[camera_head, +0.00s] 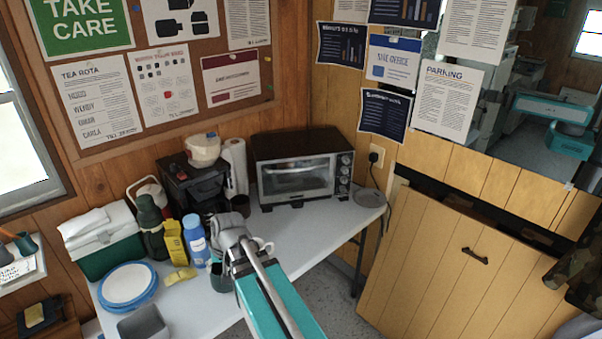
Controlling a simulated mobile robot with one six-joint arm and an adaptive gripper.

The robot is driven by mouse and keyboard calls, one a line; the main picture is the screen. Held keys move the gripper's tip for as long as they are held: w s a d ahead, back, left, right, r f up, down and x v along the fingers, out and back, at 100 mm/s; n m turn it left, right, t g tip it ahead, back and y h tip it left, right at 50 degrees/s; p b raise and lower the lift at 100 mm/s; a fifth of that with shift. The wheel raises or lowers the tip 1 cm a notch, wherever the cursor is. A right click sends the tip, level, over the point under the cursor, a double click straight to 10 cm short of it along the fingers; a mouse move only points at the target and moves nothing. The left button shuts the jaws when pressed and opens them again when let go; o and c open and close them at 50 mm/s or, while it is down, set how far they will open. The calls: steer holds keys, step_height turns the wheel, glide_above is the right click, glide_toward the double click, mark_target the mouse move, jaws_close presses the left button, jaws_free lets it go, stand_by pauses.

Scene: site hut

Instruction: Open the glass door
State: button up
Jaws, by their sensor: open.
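The toaster oven (258,165) stands at the back right of the white table, with a black top and a silver front. Its glass door (297,180) looks shut and faces the room. A light horizontal bar runs along the door's upper part. Control knobs (344,171) line the right of the front. My gripper (232,222) is open above the table, in front of and to the left of the oven, apart from the door. Its fingers are small in this view, and I cannot make out each one clearly.
A coffee machine (190,184), a paper roll (236,160), bottles (194,238) and a cool box (97,238) crowd the table's left side. The table (305,225) is clear before the oven.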

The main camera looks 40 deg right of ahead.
steer(key=w+d+r+m+t+b, duration=0.15)
steer(key=w+d+m+t, duration=0.3)
steer(key=w+d, duration=0.5)
steer(key=m+t+h+b, duration=0.4)
steer(key=m+t+h, duration=0.3)
steer(key=m, duration=0.7)
glide_toward(302, 170)
steer(key=v, duration=0.3)
steer(key=shift+d+r, duration=0.15)
steer(key=shift+r, duration=0.1)
steer(key=shift+y, duration=0.3)
steer(key=b+x, duration=0.3)
steer(key=x, duration=1)
steer(key=shift+w+d+f, duration=0.15)
steer(key=shift+w+f, duration=0.1)
steer(key=shift+w, duration=0.1)
